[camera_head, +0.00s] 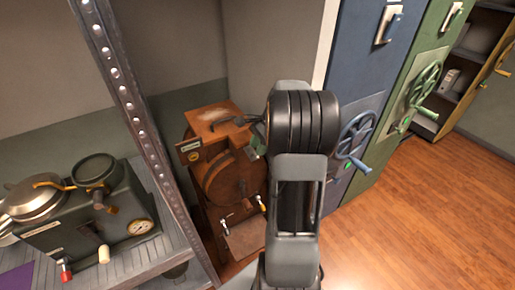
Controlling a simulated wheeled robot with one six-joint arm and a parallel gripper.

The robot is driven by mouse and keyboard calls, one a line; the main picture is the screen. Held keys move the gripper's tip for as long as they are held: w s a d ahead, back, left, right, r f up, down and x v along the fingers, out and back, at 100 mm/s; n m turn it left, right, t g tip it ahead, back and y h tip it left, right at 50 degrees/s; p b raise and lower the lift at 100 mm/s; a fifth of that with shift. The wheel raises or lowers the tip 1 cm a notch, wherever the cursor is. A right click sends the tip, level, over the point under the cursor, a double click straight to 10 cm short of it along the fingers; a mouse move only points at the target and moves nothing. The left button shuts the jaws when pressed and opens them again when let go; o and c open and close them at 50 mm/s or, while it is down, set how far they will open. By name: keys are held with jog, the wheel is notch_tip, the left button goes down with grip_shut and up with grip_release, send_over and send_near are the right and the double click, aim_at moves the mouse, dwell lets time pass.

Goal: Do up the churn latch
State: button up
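The wooden churn (229,178) stands in the corner between the metal rack and the blue cabinet. It has a round brown drum front, a flat wooden top (213,116) and a small label plate at its left. A dark curved piece (228,122) lies over the top; I cannot tell whether it is the latch or a handle. Two small pale-tipped levers (259,201) show low on the front. My arm stands upright in front and covers the churn's right side. My gripper cannot be made out; it may be hidden behind the arm.
A metal rack (128,92) at the left holds a dark machine (105,217) with a gauge and a pan. Blue (366,73) and green (428,60) cabinets with handwheels stand at the right. An open cupboard is at the far right. The wooden floor (410,220) at lower right is clear.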

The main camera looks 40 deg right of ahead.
jog(key=shift+x, duration=0.75)
jog(key=shift+c, duration=0.4)
jog(key=shift+d, duration=0.1)
grip_shut()
